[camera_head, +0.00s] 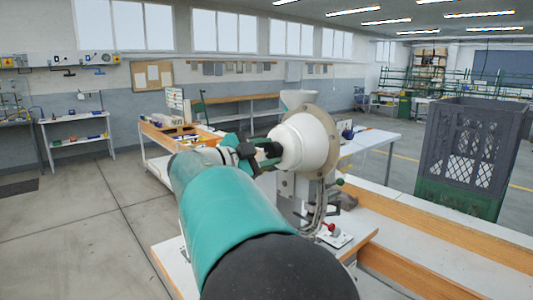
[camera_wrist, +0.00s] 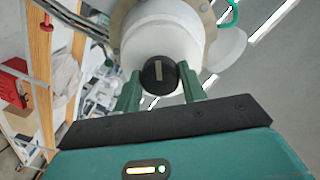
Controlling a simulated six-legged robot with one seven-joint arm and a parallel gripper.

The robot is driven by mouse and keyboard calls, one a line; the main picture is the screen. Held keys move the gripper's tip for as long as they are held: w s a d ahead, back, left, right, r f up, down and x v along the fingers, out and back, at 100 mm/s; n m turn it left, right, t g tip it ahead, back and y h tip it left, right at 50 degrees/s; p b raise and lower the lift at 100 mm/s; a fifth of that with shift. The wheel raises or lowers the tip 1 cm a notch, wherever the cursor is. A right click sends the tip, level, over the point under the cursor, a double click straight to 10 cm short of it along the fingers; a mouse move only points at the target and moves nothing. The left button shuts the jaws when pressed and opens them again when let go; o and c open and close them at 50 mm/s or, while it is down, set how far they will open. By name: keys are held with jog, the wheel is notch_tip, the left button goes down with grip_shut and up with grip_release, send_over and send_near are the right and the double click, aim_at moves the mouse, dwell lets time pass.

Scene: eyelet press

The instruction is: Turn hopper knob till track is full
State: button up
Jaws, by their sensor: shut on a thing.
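The hopper (camera_head: 300,140) is a white rounded drum on a beige round plate, part of the press on the white bench. It also fills the top middle of the wrist view (camera_wrist: 162,38). The hopper knob (camera_wrist: 159,75) is black and round with a pale line mark, which stands roughly upright in the wrist view. My gripper (camera_wrist: 160,88) has green fingers, one on each side of the knob, shut on it. In the head view my gripper (camera_head: 262,151) reaches the drum's left side, and the knob is mostly hidden there. I cannot make out the track or any eyelets in it.
The press body (camera_head: 292,188) stands below the hopper, with a red-knobbed part (camera_head: 332,228) at its foot. A grey and green crate (camera_head: 468,155) stands at the right. A wood-edged bench (camera_head: 440,235) runs along the lower right. Open floor lies to the left.

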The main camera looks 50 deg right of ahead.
jog(key=o, duration=1)
jog(key=shift+a, duration=0.1)
jog(key=v, duration=1.3)
jog(key=shift+w+a+f, duration=0.1)
jog(key=shift+a+f, duration=0.05)
jog(key=shift+a, duration=0.2)
